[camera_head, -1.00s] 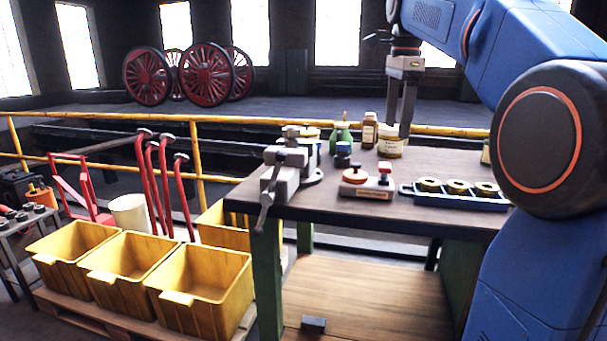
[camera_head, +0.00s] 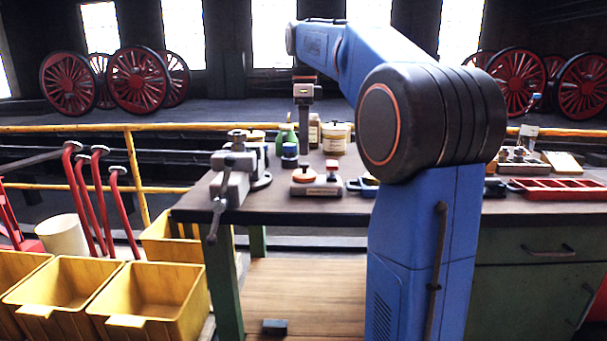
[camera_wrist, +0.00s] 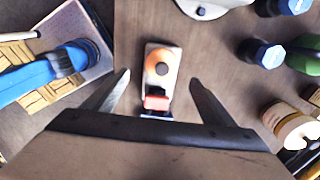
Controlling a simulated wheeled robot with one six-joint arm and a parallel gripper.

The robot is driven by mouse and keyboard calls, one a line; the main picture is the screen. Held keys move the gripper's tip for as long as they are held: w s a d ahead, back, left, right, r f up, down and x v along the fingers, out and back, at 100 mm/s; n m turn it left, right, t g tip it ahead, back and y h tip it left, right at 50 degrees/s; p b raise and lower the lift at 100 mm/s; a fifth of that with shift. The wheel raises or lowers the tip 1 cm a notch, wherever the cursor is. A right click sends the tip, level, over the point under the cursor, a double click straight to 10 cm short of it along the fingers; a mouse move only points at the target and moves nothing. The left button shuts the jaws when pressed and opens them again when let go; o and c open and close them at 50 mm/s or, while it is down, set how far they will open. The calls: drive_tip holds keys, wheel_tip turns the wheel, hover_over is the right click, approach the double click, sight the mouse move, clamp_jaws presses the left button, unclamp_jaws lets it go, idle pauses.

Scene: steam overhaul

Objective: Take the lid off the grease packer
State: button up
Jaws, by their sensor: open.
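A small unit with a light base, a round orange-red lid with a dark knob and a red block at one end stands on the bench; I take it for the grease packer (camera_head: 316,186). It also shows in the wrist view (camera_wrist: 160,84), with the lid (camera_wrist: 161,68) on it. My gripper (camera_head: 306,147) is above it, pointing down, open and empty. In the wrist view its fingers lie to either side of the unit, apart from it. The height of the gap cannot be told exactly.
A grey vise (camera_head: 233,180) stands at the bench's left end. Behind the unit are a blue-capped jar (camera_head: 290,155), a green bottle (camera_head: 287,135), a brown bottle (camera_head: 314,131) and a tan tub (camera_head: 335,138).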

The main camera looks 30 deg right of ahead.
sight(305, 164)
drive_tip(key=shift+w+d+f, duration=0.1)
drive_tip(key=shift+w+f, duration=0.05)
drive_tip(key=shift+f, duration=4)
drive_tip(key=shift+c, duration=0.7)
drive_tip(key=c, duration=1)
